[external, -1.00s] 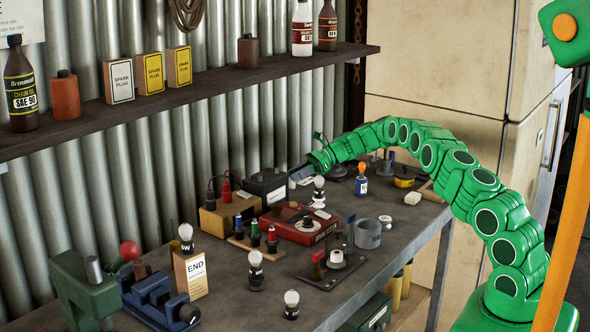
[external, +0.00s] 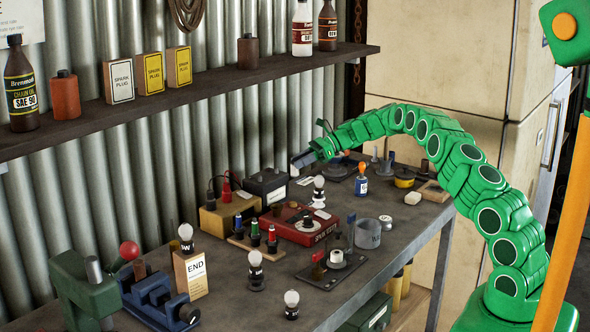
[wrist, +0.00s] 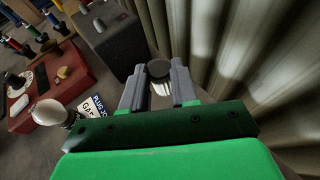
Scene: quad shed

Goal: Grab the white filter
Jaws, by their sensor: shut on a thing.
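The white filter (wrist: 162,89) shows in the wrist view as a small pale, ribbed body under a dark round cap. It sits between the two grey fingers of my gripper (wrist: 159,84), which is shut on it. In the external view my gripper (external: 302,160) is above the far end of the bench, near the corrugated wall.
A blue-and-orange item (external: 361,180) and a grey cup (external: 367,234) stand to the right. The corrugated wall (wrist: 265,60) is close to the gripper.

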